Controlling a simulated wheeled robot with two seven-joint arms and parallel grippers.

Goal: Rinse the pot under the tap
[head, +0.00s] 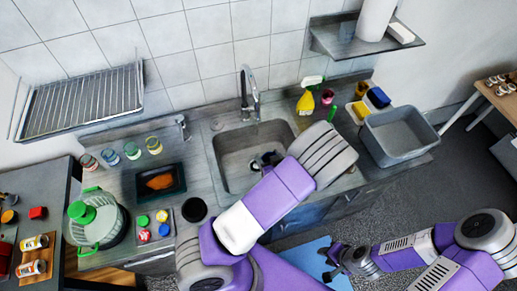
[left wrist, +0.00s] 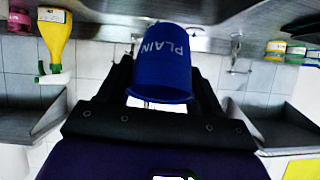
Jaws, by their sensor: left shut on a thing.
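The blue pot (left wrist: 165,70), marked PLAIN, is between the fingers of my left gripper in the left wrist view, with its wide rim toward the bottom of the picture. My left gripper (head: 264,160) is shut on it, over the sink basin (head: 234,151) in the head view. There my wrist and fingers largely hide the pot. The tap (head: 249,93) rises behind the basin, beyond my left gripper. I cannot make out any running water. My right gripper (head: 332,265) looks open and empty, low in front of the counter.
Right of the sink stand a yellow spray bottle (head: 306,102) and a grey tub (head: 399,137). Left of it are a dark tray (head: 160,183), several jars (head: 132,151) and a green-handled basket (head: 97,221). A wall rack (head: 82,101) and a shelf (head: 350,43) hang above.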

